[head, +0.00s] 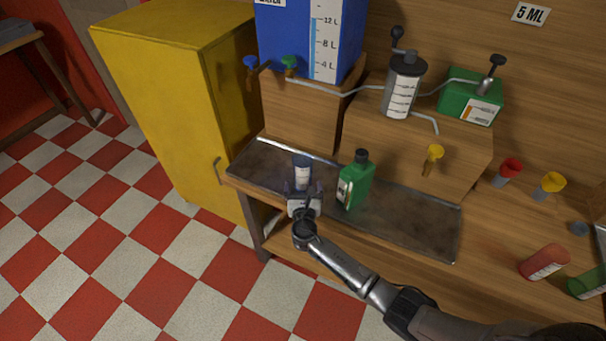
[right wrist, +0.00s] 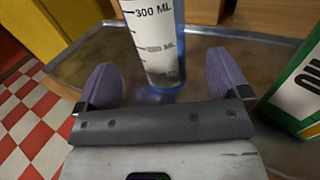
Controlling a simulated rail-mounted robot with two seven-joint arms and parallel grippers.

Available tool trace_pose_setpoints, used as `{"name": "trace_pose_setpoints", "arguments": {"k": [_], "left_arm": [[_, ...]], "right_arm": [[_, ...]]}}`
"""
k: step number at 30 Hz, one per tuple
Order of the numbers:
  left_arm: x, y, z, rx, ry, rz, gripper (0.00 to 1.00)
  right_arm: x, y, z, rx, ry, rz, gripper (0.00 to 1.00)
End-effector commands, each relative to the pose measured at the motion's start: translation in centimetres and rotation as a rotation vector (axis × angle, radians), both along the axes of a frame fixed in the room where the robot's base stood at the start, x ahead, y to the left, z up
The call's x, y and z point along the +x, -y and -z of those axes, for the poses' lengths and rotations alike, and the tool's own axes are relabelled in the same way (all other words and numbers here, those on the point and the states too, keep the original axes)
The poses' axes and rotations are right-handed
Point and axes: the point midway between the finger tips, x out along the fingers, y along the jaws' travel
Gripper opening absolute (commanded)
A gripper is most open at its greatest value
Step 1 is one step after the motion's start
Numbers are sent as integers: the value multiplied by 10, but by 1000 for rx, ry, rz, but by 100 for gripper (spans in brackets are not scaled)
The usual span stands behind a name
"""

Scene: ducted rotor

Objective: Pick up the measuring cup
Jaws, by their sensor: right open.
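The measuring cup (head: 302,170) stands upright on the metal tray, near its left end. In the right wrist view the cup (right wrist: 157,40) is a tall clear vessel with a blue base and black marks, one reading 300 ML; its top is cut off. My right gripper (head: 302,190) is open, with its two purple fingertips (right wrist: 165,85) spread to the left and right of the cup's lower part. The fingers appear apart from the cup. My left gripper is not in view.
A green bottle (head: 355,182) stands close to the right of the cup. The metal tray (head: 410,222) lies on the wooden bench. A yellow cabinet (head: 160,90) stands at left. Wooden blocks behind carry a blue tank (head: 285,35) and a grey canister (head: 403,85).

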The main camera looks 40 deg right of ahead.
Motion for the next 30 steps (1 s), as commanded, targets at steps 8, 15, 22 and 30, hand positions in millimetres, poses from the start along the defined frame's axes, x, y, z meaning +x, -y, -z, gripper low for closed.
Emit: {"name": "trace_pose_setpoints", "arguments": {"k": [8,15,22,30], "left_arm": [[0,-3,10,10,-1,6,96],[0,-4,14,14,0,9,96],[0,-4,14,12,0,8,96],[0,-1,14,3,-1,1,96]], "right_arm": [[26,20,0,1,2,1,94],[40,31,-1,1,1,1,94],[41,32,-2,1,1,0,94],[41,32,-2,1,1,0,71]]}}
